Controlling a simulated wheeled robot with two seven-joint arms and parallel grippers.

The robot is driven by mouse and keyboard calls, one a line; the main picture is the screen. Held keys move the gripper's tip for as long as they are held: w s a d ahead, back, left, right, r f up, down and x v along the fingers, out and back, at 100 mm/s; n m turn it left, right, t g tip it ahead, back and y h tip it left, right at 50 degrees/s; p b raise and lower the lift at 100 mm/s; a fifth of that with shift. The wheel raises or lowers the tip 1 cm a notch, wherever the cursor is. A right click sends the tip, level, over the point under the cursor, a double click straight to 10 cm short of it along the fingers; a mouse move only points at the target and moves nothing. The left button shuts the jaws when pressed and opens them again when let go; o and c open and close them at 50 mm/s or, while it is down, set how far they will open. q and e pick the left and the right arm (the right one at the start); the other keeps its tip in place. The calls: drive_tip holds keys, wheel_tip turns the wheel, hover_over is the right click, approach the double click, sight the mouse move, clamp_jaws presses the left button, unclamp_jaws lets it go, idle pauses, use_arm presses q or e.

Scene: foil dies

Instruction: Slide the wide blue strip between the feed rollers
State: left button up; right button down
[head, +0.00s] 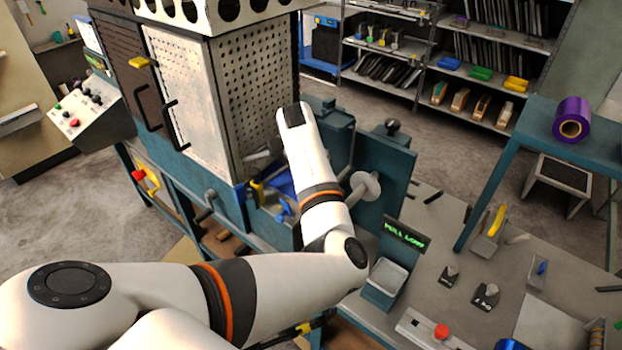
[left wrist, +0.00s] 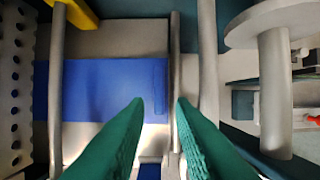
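The wide blue strip (left wrist: 100,88) lies flat across a pale plate in the left wrist view. Its right end is close beside a thin metal bar (left wrist: 175,60), and another bar (left wrist: 57,90) crosses over its left part. A thicker roller-like bar (left wrist: 208,60) stands just right of the thin one. My left gripper (left wrist: 160,100) is open, its green fingers apart below the strip's right end, with nothing clearly held. In the head view, part of blue material (head: 283,183) shows left of my left arm, which hides the gripper and much of the feed area. My right gripper is not in view.
A pale disc on a spindle (head: 364,186) sticks out right of my arm. A perforated machine housing (head: 255,95) stands at the left. A lit display (head: 404,234), a small metal tray (head: 388,275) and weights (head: 486,294) occupy the bench to the right.

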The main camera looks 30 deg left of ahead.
use_arm(q)
drive_tip(key=p+x, duration=0.1)
drive_tip(key=x, duration=0.4)
drive_tip(key=shift+w+f, duration=0.1)
drive_tip(key=shift+f, duration=0.3)
drive_tip(key=shift+x, duration=0.8)
clamp_jaws()
